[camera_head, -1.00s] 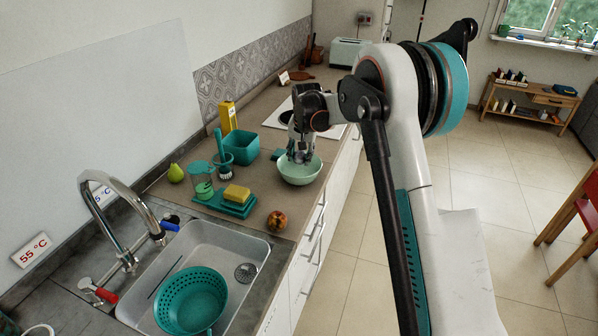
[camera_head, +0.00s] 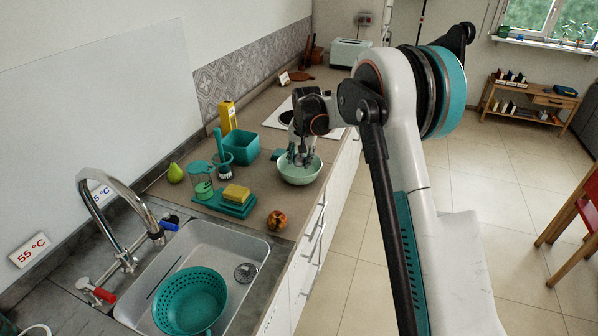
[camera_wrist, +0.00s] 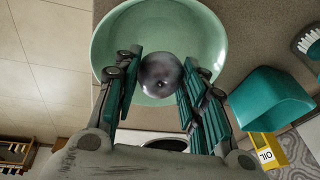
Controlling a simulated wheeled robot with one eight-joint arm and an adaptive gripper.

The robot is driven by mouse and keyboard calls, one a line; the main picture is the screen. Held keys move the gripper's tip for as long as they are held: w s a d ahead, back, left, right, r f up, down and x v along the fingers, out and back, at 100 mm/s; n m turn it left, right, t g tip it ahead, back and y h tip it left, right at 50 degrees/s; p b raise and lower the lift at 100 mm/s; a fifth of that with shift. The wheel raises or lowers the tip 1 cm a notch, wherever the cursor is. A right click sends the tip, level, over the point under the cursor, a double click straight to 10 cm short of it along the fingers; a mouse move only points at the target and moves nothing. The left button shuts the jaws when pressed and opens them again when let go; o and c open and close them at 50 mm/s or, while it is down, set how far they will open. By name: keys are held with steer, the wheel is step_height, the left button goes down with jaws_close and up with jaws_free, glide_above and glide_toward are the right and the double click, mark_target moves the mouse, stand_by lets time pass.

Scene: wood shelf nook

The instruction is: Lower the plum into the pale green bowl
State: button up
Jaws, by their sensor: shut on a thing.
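The plum (camera_wrist: 160,75) is dark and round and shows between my fingers in the wrist view. My gripper (camera_wrist: 158,88) is shut on it, one finger on each side. The pale green bowl (camera_wrist: 205,32) lies right behind the plum in that view. In the head view the bowl (camera_head: 300,175) stands on the counter, with my gripper (camera_head: 300,158) at its mouth. The fingers hide the plum there, and I cannot tell whether it touches the bowl.
A teal square container (camera_head: 240,149) and a yellow oil carton (camera_head: 228,116) stand left of the bowl. A peach-like fruit (camera_head: 277,221), a sponge (camera_head: 237,193) on a teal tray and a pear (camera_head: 175,173) are nearer. The sink (camera_head: 240,245) holds a teal colander (camera_head: 190,300).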

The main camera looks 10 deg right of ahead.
mark_target(300, 166)
steer(key=shift+f+b, duration=1.15)
steer(key=shift+f, duration=0.8)
stand_by(1.0)
stand_by(0.4)
steer(key=o, duration=1.2)
steer(key=s+r+n+t, duration=0.1)
steer(key=s+r, duration=0.6)
steer(key=r, duration=0.3)
steer(key=s+r, duration=0.7)
steer(key=r, duration=0.2)
steer(key=s+r+n+t, duration=0.2)
steer(key=s+r+n, duration=0.1)
steer(key=s, duration=2)
steer(key=shift+n+t, duration=0.5)
steer(key=shift+n, duration=0.4)
steer(key=s+f, duration=0.2)
steer(key=s, duration=0.1)
steer(key=s+f, duration=0.1)
steer(key=s, duration=0.2)
steer(key=s+f, duration=0.2)
steer(key=s, duration=0.1)
steer(key=shift+s+a+f, duration=0.1)
steer(key=shift+s+f, duration=0.1)
steer(key=shift+f, duration=0.1)
